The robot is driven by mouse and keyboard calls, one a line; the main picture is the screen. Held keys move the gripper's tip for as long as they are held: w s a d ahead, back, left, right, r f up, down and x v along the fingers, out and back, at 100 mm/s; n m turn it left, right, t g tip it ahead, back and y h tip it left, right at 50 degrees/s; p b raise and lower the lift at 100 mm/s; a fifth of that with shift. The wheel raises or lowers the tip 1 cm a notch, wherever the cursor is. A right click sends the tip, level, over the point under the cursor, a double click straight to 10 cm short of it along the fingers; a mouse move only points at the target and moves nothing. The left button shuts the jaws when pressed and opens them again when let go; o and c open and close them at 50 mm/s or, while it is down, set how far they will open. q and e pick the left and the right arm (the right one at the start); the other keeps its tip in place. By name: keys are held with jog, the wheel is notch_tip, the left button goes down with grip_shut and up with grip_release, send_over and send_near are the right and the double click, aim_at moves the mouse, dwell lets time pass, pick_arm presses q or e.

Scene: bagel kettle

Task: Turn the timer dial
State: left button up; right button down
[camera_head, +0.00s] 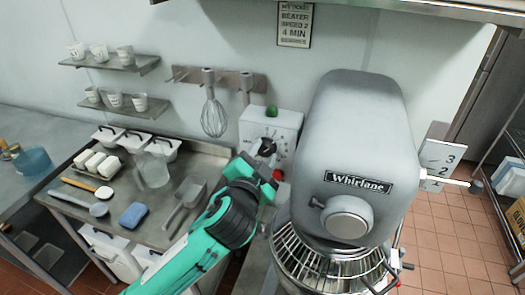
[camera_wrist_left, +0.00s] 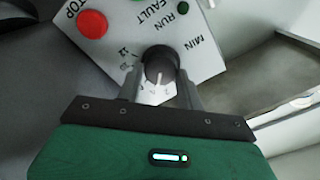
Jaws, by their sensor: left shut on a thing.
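The timer dial (camera_wrist_left: 160,62) is a dark round knob on a pale control panel (camera_wrist_left: 205,52). In the wrist view my left gripper (camera_wrist_left: 160,84) has its two fingers on either side of the dial, shut on it. A white pointer or mark shows at the dial's near side, close to printed numbers. In the head view the dial (camera_head: 267,146) sits on the front of the white control box (camera_head: 285,121). My left gripper (camera_head: 262,168) reaches it from below, and its fingertips are partly hidden. My right gripper is not in view.
A red stop button (camera_wrist_left: 92,24) is beside the dial. A large grey mixer (camera_head: 355,130) stands close on the right, with a wire guard (camera_head: 335,265) below. A steel table (camera_head: 120,200) on the left holds a scoop (camera_head: 185,200), a jug (camera_head: 152,170) and a blue sponge (camera_head: 133,215).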

pick_arm(q)
jog(key=shift+m, duration=0.3)
jog(key=o, duration=1)
jog(key=shift+s, duration=0.15)
jog(key=shift+s+a+f, duration=0.1)
jog(key=shift+s, duration=0.2)
jog(key=b+v, duration=0.3)
jog(key=v, duration=1)
jog(key=shift+w, duration=0.1)
